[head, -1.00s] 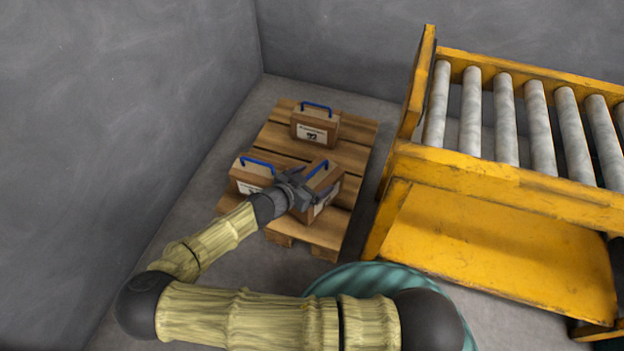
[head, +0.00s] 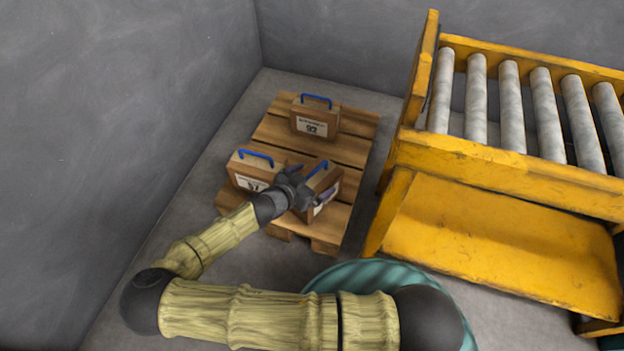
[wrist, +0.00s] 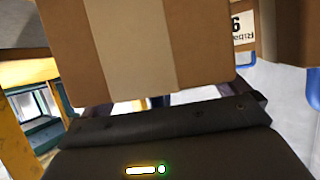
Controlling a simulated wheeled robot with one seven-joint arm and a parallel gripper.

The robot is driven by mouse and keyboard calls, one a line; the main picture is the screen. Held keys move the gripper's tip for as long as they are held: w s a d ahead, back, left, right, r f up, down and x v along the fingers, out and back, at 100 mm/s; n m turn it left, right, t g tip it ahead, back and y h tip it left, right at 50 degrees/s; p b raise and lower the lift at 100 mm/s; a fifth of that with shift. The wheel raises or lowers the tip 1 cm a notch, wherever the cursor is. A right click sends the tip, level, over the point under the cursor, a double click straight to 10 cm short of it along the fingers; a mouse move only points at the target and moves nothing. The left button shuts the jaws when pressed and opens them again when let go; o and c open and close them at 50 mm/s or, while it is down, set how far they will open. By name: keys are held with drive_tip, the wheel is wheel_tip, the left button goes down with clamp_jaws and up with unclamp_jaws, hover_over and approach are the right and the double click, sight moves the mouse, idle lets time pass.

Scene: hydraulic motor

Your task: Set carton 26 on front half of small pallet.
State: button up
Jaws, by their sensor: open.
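A brown carton with a blue handle (head: 325,200) stands upright on the front right of the small wooden pallet (head: 352,152). My gripper (head: 313,194) is open at this carton, with its fingers close to the handle. I cannot tell whether they touch. Its number is not readable, so I cannot confirm it is carton 26. In the wrist view a brown carton with a pale tape strip (wrist: 130,50) fills the middle. A second carton (head: 250,172) with a blue handle stands at the front left of the pallet, its label partly hidden by my wrist.
A carton whose label seems to read 92 (head: 314,118) stands at the back of the pallet. A yellow roller conveyor (head: 500,170) is to the right. Grey walls (head: 120,100) close the left and back. A teal ribbed object (head: 380,272) lies below my arm's near side.

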drive_tip(key=shift+s+a+r+p, duration=0.3)
drive_tip(key=shift+a+r+p, duration=0.05)
drive_tip(key=shift+r+p, duration=0.1)
drive_tip(key=p+v, duration=0.5)
drive_tip(key=v, duration=0.6)
drive_tip(key=shift+f+p, duration=0.2)
drive_tip(key=shift+p, duration=0.15)
